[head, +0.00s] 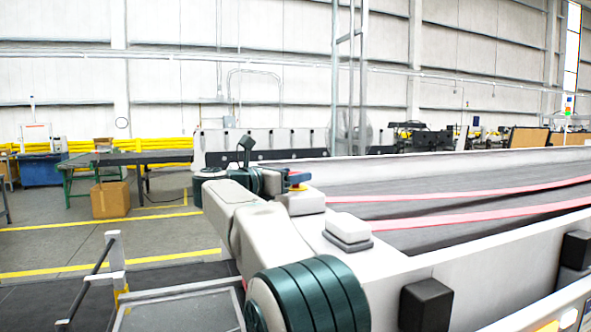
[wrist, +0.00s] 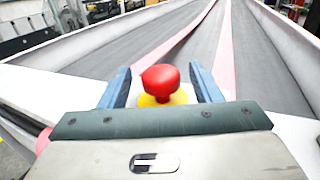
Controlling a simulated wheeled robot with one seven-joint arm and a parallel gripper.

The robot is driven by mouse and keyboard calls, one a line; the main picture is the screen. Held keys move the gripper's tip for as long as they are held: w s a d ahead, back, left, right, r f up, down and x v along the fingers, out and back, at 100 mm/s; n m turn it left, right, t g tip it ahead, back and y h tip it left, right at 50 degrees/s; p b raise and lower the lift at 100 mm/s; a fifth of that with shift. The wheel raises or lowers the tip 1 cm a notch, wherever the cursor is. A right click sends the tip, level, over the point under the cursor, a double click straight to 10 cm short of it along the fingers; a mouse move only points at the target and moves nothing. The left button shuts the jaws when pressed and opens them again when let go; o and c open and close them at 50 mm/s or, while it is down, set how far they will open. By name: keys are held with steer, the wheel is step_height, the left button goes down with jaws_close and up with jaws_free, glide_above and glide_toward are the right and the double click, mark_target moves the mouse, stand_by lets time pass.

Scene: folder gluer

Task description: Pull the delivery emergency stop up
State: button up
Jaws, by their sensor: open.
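The delivery emergency stop is a red mushroom knob (wrist: 160,79) on a yellow base (wrist: 147,101), in the middle of the wrist view. My gripper (wrist: 160,69) is open, with one blue finger on each side of the knob. A gap shows between the knob and each finger, so they look apart. In the head view the red knob (head: 299,177) shows small above a pale box (head: 305,201) at the machine's near left corner. My gripper (head: 291,182) reaches it there from the left, and its fingers partly hide the knob.
The conveyor bed (head: 440,185) with pink belts (head: 450,217) runs off to the right behind the stop. A white block on a grey base (head: 348,229) stands nearer on the machine's frame. A railing (head: 113,262) stands at left, with open floor beyond.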

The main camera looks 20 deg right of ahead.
steer(key=shift+x, duration=0.85)
jaws_close()
steer(key=shift+r, duration=0.9)
jaws_free()
steer(key=b+v, duration=0.3)
steer(key=v, duration=1.1)
steer(key=shift+f, duration=0.15)
